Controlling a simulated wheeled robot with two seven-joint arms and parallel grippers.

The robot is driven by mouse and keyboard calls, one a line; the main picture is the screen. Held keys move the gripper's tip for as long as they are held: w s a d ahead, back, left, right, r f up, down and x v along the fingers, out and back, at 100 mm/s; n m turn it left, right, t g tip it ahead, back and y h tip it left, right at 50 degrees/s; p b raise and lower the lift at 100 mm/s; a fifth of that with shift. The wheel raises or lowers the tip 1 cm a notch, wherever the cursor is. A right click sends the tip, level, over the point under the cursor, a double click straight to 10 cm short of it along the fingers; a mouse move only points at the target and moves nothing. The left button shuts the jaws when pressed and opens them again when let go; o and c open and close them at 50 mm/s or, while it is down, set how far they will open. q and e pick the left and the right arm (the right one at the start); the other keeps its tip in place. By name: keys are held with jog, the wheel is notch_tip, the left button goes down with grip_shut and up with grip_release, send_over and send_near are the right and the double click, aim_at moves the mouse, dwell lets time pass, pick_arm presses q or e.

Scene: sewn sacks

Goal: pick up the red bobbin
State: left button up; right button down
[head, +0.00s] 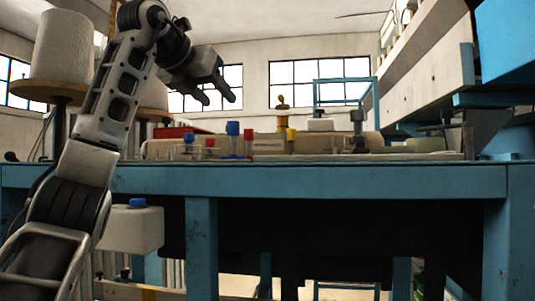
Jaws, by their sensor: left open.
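Two small red items stand among the things on the blue table (340,180). One is a short red piece (210,143), and the other is a taller, narrow red piece (248,143) beside a blue-topped item (232,129). I cannot tell for sure which is the red bobbin. My left gripper (220,98) is open and empty, raised in the air above these items, with its fingers pointing right and down. It appears clear of everything. My right gripper is not in view.
A smaller blue-topped item (188,138), a yellow-topped item (291,136) and a dark upright fitting (359,128) share the tabletop. A large thread cone (62,48) stands at left. Blue framework (505,40) overhangs the right side. A white container (133,228) is below table height.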

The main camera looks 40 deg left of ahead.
pick_arm(q)
jog(key=p, duration=0.2)
send_near(246, 130)
jog(key=x, duration=0.3)
jog(key=shift+w, duration=0.2)
jog(key=shift+x, duration=0.9)
jog(key=p+x, duration=0.1)
jog(key=x, duration=0.3)
jog(key=shift+w+a+f, duration=0.1)
jog(key=shift+w+f, duration=0.1)
jog(key=shift+w, duration=0.1)
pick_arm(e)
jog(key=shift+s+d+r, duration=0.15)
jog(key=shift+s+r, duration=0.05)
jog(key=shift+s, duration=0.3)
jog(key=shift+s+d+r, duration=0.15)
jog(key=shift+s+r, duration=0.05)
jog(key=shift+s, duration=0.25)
pick_arm(q)
grip_shut()
